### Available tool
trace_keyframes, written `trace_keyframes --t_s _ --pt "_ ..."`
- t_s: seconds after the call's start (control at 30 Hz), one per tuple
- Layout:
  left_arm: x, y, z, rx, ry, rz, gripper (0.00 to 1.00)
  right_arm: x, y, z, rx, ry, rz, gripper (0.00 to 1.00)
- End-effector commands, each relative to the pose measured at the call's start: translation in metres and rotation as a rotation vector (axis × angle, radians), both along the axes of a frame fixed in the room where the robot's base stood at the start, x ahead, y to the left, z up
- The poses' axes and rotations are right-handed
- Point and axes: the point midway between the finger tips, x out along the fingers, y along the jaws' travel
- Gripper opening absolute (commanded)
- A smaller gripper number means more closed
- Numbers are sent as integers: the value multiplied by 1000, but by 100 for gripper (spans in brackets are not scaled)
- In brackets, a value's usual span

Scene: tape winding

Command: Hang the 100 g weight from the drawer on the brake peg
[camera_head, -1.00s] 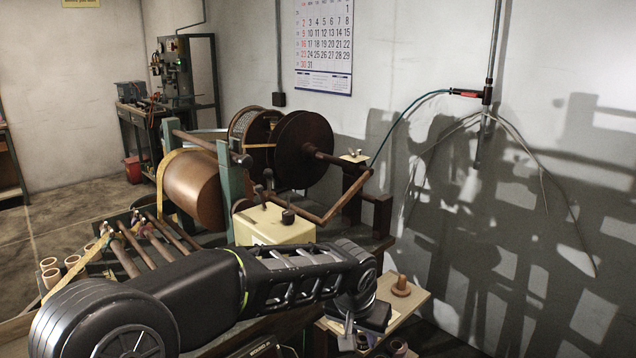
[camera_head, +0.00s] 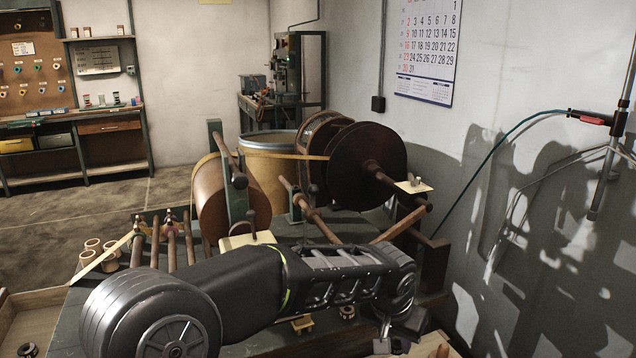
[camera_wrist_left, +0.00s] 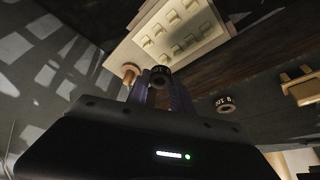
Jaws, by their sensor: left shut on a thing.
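My left gripper (camera_head: 385,328) hangs down at the end of my arm in front of the winding machine, and its fingertips are hard to see in the head view. In the left wrist view, its fingers (camera_wrist_left: 166,96) are shut on a small dark round weight (camera_wrist_left: 161,75) with pale lettering that I cannot read surely. A similar dark weight (camera_wrist_left: 225,103) with a pale label lies apart to the right. I cannot clearly pick out the brake peg. My right gripper is not in view.
The winding machine has a brown drum (camera_head: 222,200), a large dark disc (camera_head: 366,165) and wooden bars. A cream slotted tray (camera_wrist_left: 211,33) and a wooden knob (camera_wrist_left: 130,70) show in the wrist view. An open wooden box (camera_head: 45,298) is at lower left. A stand (camera_head: 604,165) is by the wall.

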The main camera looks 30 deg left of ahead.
Motion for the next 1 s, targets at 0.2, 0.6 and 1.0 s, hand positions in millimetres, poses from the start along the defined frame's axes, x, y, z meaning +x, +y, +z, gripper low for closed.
trace_keyframes --t_s 0.2,0.6,1.0 --pt "0 0 0 0 0 0 0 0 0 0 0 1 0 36" --pt "3 7 14 -1 -1 20 0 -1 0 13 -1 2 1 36" --pt "21 101 145 -3 2 257 0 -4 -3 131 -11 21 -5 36"
